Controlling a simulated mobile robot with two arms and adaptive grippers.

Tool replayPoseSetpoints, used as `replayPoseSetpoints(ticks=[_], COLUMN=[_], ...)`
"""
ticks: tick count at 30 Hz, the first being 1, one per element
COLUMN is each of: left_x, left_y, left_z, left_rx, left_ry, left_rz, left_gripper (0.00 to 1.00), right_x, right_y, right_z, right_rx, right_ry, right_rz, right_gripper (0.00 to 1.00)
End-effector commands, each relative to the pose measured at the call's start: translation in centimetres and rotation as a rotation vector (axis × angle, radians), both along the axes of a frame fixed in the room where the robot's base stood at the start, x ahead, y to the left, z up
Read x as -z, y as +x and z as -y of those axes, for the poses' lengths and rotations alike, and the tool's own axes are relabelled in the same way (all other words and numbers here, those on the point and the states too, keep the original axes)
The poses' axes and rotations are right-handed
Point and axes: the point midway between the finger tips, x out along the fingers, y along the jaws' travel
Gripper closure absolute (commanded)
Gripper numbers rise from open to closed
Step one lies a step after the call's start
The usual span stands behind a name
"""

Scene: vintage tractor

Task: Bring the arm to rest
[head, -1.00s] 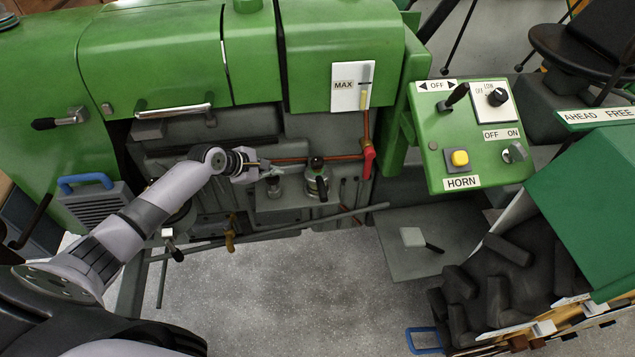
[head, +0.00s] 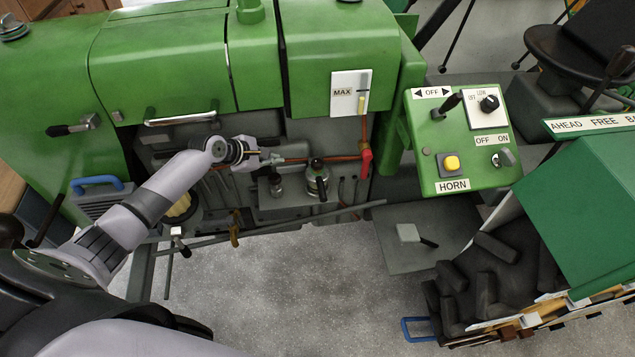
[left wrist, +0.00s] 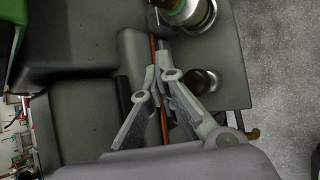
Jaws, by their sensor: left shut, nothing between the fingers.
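My left arm comes in from the lower left of the head view and reaches to the engine side of the green tractor (head: 180,70). My left gripper (head: 272,159) is shut and empty, in front of the copper-coloured pipe (head: 295,159). In the left wrist view the fingers (left wrist: 162,80) meet over the pipe (left wrist: 153,48), with a dark round knob (left wrist: 203,82) to their right. I cannot tell whether the fingers touch the pipe. My right gripper is not in view.
A metal fitting with a black lever (head: 317,180) stands right of the gripper, and a red valve handle (head: 366,160) beyond it. The grey floor (head: 290,290) below is open.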

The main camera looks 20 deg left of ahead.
Motion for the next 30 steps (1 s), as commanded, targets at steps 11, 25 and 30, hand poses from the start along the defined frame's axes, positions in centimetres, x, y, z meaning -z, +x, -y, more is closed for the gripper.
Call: replayPoseSetpoints(ticks=[11, 25, 30], left_x=[0.0, 5.7, 5.0], left_y=[0.0, -13.6, -21.5], left_z=[0.0, 14.7, 18.4], left_rx=[0.000, 0.800, 1.221], left_ry=[0.000, 0.496, 0.804], left_rz=[0.000, 0.059, 0.138], left_gripper=[1.00, 1.00, 1.00], right_x=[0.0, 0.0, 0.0], right_y=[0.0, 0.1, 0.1], right_z=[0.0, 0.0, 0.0], right_rx=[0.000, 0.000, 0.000], right_ry=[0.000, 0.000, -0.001], right_rz=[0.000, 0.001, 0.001], right_gripper=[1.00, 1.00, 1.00])
